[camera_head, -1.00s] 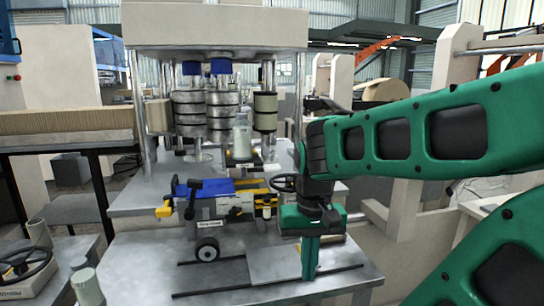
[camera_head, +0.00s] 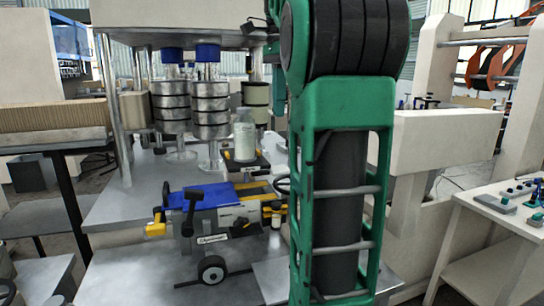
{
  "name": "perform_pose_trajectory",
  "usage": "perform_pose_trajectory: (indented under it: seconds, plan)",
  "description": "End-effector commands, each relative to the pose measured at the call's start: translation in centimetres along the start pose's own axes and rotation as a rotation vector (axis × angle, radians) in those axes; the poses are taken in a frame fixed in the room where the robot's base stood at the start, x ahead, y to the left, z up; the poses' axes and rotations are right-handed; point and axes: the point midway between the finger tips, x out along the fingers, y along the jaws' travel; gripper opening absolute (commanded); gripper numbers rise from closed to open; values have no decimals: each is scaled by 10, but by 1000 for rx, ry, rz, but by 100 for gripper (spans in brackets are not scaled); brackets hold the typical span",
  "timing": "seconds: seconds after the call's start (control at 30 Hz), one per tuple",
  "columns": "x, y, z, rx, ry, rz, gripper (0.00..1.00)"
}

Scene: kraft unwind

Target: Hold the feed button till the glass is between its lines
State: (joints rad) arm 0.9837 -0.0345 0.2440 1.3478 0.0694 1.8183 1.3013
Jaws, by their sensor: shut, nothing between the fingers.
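A clear glass jar (camera_head: 244,138) with a pale top stands upright on a small dark, labelled base (camera_head: 246,164), in front of the stacked metal rollers. Any lines on the glass are too small to make out. My arm's large green link crosses the middle of the view. A narrow green and black part of my gripper (camera_head: 279,95) shows at the link's left edge, right of the jar and apart from it. It is shut and empty; its tips are mostly hidden. I cannot tell which control is the feed button; several small buttons are on the panel (camera_head: 515,200) at the right.
A blue, yellow and grey machine unit (camera_head: 222,218) with a black lever and wheel sits on the grey metal bench (camera_head: 130,275). Metal rollers (camera_head: 209,108) and posts rise behind the jar. Cream machine frames (camera_head: 440,140) stand at right. My arm hides the bench's middle right.

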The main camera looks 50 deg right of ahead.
Motion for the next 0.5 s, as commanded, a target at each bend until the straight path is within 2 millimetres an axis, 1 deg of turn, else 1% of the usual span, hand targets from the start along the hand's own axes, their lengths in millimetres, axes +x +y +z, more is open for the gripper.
perform_pose_trajectory:
  seconds: [0.1,0.33,0.43,0.5]
  plan:
    - [0,0,-5,8,0,1,0]
    - [3,0,-10,15,0,1,0]
    - [10,1,-11,17,0,3,0]
    - [19,1,-11,16,1,2,0]
